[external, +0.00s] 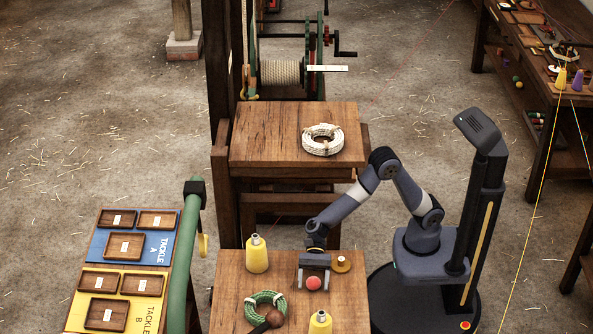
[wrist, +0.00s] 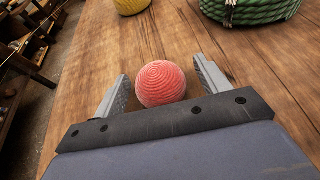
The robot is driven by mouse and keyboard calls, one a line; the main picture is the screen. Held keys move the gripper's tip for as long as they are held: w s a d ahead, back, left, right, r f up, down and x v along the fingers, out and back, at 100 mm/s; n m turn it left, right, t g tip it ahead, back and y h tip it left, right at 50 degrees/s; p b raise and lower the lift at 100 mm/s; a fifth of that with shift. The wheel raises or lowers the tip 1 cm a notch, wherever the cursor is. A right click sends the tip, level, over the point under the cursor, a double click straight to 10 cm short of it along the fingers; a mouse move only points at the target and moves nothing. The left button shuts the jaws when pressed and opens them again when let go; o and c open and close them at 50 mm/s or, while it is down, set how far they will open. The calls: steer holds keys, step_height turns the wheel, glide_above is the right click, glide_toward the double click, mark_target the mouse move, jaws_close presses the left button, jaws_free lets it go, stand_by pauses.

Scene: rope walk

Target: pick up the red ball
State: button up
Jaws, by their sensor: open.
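The red ball (external: 313,283) rests on the near wooden table (external: 232,292). In the wrist view the ball (wrist: 160,83) looks ribbed, like wound cord, and lies between my two fingers, toward their tips. My gripper (external: 313,280) is open, with one finger on each side of the ball. In the wrist view my gripper (wrist: 161,82) shows a gap between each finger and the ball. The lower edge of the ball is hidden behind the gripper's palm bar there.
A yellow bottle (external: 257,255), a green rope coil (external: 265,304), a brown round-headed tool (external: 272,319), another yellow bottle (external: 320,323) and a small wooden piece with a yellowish top (external: 341,264) stand around the ball. A higher table (external: 265,130) behind holds a white rope coil (external: 322,139).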

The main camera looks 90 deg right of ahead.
steer(key=shift+c, duration=0.2)
steer(key=c, duration=1)
